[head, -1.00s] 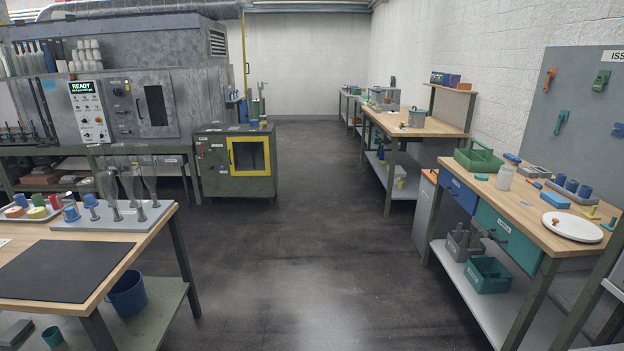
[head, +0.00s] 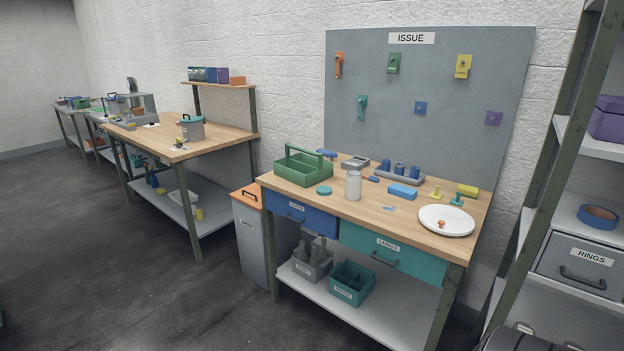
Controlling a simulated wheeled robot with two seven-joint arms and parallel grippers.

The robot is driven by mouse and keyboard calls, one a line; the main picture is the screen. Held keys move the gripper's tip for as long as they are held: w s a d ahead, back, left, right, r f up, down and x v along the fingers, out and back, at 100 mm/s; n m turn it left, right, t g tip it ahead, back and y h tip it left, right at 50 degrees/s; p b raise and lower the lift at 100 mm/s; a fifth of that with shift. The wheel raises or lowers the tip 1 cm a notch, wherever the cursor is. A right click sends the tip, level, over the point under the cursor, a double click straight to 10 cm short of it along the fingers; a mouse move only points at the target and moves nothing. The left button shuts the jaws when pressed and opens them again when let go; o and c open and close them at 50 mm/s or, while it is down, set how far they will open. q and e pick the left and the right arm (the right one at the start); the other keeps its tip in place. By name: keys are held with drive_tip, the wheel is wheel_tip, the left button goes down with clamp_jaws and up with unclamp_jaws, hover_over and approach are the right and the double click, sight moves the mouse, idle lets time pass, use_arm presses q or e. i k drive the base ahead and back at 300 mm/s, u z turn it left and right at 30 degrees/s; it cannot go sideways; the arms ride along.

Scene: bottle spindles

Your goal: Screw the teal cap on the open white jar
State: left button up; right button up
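The open white jar (head: 353,185) stands upright on the wooden top of the workbench (head: 400,213), near its front edge. A flat teal disc, which looks like the teal cap (head: 324,190), lies on the bench to the left of the jar, apart from it and just in front of the green tote. Neither of my grippers shows in the head view.
A green tote (head: 285,172), a blue block (head: 403,191) and a white plate (head: 446,220) share the bench. A blue drawer (head: 300,213) and a teal drawer (head: 393,253) are below. A grey cabinet (head: 254,240) stands left; open floor (head: 130,290) lies further left.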

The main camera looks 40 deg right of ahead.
sight(354, 179)
drive_tip(key=z, duration=0.45)
drive_tip(key=i, duration=1.4)
drive_tip(key=z, duration=0.4)
